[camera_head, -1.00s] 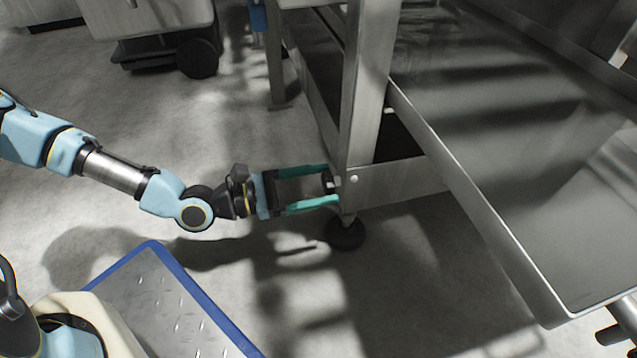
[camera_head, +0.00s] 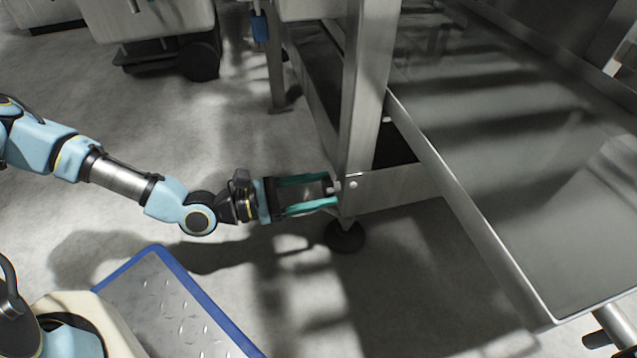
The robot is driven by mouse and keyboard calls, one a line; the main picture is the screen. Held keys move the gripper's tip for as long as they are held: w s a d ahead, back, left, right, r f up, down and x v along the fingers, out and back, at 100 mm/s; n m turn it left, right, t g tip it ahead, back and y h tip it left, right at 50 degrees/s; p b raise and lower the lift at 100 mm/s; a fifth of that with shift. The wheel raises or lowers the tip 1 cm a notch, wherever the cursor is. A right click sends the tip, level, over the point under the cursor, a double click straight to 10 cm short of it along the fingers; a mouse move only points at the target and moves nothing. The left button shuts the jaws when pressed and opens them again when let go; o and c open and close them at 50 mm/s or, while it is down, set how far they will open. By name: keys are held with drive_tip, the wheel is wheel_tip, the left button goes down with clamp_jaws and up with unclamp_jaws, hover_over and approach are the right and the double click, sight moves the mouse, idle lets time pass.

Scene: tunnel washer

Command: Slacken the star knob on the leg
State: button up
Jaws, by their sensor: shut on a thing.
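My gripper (camera_head: 329,190) reaches in from the left, its two teal fingers level beside the steel table leg (camera_head: 362,95). It is shut on the star knob, a small dark piece at the leg's left side near the lower rail. The knob is mostly hidden between the fingertips. A short bright stub (camera_head: 338,186) shows between the fingertips and the leg. The leg's foot (camera_head: 345,236) is a dark round pad on the floor below.
The steel table's tray (camera_head: 520,170) fills the right side, with a lower rail (camera_head: 400,186) joining the leg. A blue-edged tread plate (camera_head: 165,305) lies at lower left. A wheeled cart (camera_head: 150,20) stands at the back. Grey floor between is clear.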

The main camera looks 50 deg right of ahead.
drive_tip(key=shift+r+n+p, duration=0.4)
drive_tip(key=shift+n+p, duration=0.5)
drive_tip(key=shift+p, duration=2.2)
drive_tip(key=n+p, duration=0.1)
drive_tip(key=p, duration=0.1)
drive_tip(key=n+p, duration=0.2)
drive_tip(key=p, duration=0.1)
drive_tip(key=shift+f, duration=0.25)
drive_tip(key=n+p, duration=0.3)
drive_tip(key=n, duration=0.2)
drive_tip(key=shift+f, duration=0.15)
drive_tip(key=n+p, duration=0.1)
drive_tip(key=n, duration=0.4)
drive_tip(key=shift+n, duration=0.4)
drive_tip(key=n, duration=0.5)
drive_tip(key=shift+f, duration=0.1)
drive_tip(key=n, duration=0.5)
drive_tip(key=n+b, duration=0.1)
drive_tip(key=n, duration=0.4)
drive_tip(key=shift+n+b, duration=0.35)
drive_tip(key=shift+n, duration=2.05)
